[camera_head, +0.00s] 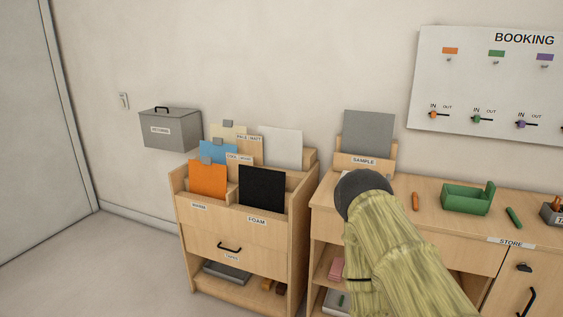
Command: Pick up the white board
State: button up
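The white board (281,147) stands upright in the back right slot of the wooden rack (236,229). Its lower part is hidden by the rack and by the black board (262,186) in front of it. My arm comes in from the bottom right and ends in view at a dark rounded part over the counter, right of the rack and apart from the white board. No gripper fingers show.
Orange (207,178), blue (216,152) and cream boards stand left of the white one. A grey board (368,133) stands in the SAMPLE holder at right. A green tray (467,199) is on the counter (433,217). The floor (100,265) at left is clear.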

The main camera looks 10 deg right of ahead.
aim_at(283, 147)
jog(key=u, duration=0.6)
jog(key=i, duration=0.6)
jog(key=u, duration=0.55)
jog(key=i, duration=0.8)
jog(key=z, duration=0.8)
jog(key=i, duration=0.65)
jog(key=z, duration=0.75)
